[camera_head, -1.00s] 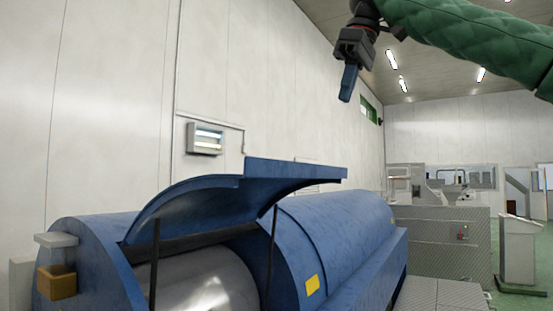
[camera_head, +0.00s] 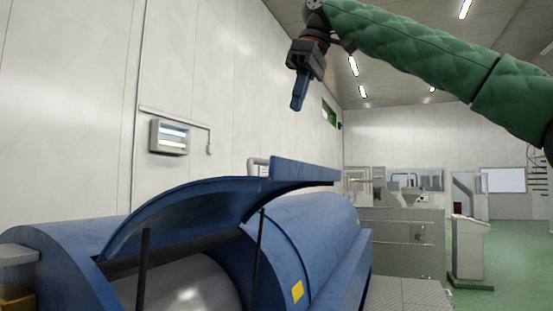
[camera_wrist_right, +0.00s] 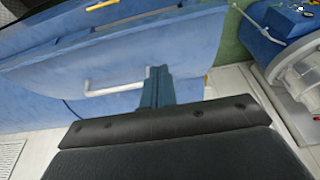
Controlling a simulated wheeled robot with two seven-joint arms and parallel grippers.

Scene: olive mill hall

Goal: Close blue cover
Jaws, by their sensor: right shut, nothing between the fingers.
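The blue cover (camera_head: 190,205) is a curved lid that stands raised over the opening of the blue drum machine (camera_head: 318,225), held up by two dark struts. Its flat lip (camera_head: 303,172) points outward, and a pale metal drum (camera_head: 190,285) shows beneath it. My right gripper (camera_head: 297,106) is shut and empty, pointing down, and appears above the lip in the head view with a gap between. In the right wrist view its fingers (camera_wrist_right: 157,84) show in front of blue panels (camera_wrist_right: 125,52) with a pale bar handle (camera_wrist_right: 115,88); contact cannot be told. My left gripper is not in view.
A wall box (camera_head: 169,136) hangs behind the machine. Grey equipment (camera_head: 405,240) and a pedestal (camera_head: 468,248) stand to the right, with open green floor (camera_head: 515,265) beyond. The right wrist view shows another blue machine part (camera_wrist_right: 265,40) with clear housing.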

